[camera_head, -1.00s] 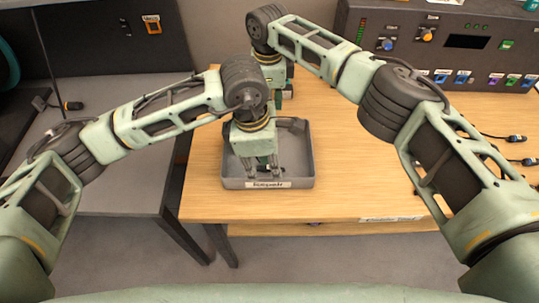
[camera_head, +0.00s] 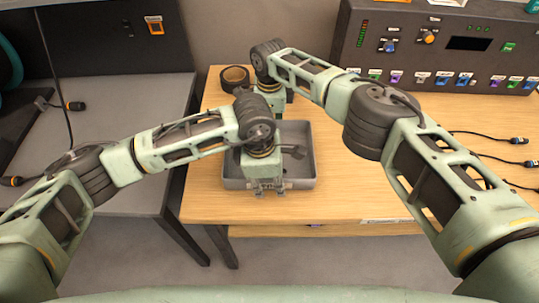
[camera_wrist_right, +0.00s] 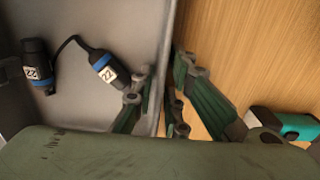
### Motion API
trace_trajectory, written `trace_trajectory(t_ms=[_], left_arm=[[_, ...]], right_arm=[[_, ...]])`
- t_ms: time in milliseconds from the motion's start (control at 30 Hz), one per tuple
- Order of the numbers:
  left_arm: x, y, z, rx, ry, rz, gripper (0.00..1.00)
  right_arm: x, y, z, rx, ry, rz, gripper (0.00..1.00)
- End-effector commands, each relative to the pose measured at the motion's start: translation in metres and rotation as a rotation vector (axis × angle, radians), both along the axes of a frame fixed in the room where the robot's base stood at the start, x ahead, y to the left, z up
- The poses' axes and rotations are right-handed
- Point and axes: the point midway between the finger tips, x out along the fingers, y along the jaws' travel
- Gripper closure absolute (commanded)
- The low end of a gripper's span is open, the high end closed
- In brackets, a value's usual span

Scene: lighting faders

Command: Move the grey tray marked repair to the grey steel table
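The grey tray (camera_head: 305,150) sits on the wooden table. Its front label is mostly covered by my left gripper (camera_head: 270,191), which is low at the front wall, fingers down. My right gripper (camera_wrist_right: 164,75) is at a tray wall (camera_wrist_right: 168,40), one finger inside and one outside; whether it presses on the wall is unclear. In the head view my right gripper is mostly hidden behind my arms at the tray's back. A cable with blue-banded plugs (camera_wrist_right: 105,66) marked 22 lies in the tray. The grey steel table (camera_head: 130,125) stands at left.
A dark tape roll (camera_head: 235,79) lies behind the tray. A control panel (camera_head: 440,50) stands at the back right, with black cables (camera_head: 490,140) before it. A teal-and-black item (camera_wrist_right: 290,127) lies beside the tray.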

Motion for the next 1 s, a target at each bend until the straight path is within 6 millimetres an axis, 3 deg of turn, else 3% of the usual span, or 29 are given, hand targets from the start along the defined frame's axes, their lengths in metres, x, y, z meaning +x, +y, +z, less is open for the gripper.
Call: trace_trajectory(t_ms=[200,333,1000], left_arm=[[0.0,0.0,0.0,0.0,0.001,0.0,0.88],[0.0,0.0,0.0,0.0,0.001,0.0,1.0],[0.0,0.0,0.011,0.0,-0.001,0.001,1.0]], right_arm=[[0.0,0.0,0.0,0.0,0.0,0.0,1.0],[0.0,0.0,0.0,0.0,0.0,0.0,1.0],[0.0,0.0,0.011,0.0,-0.001,0.0,1.0]])
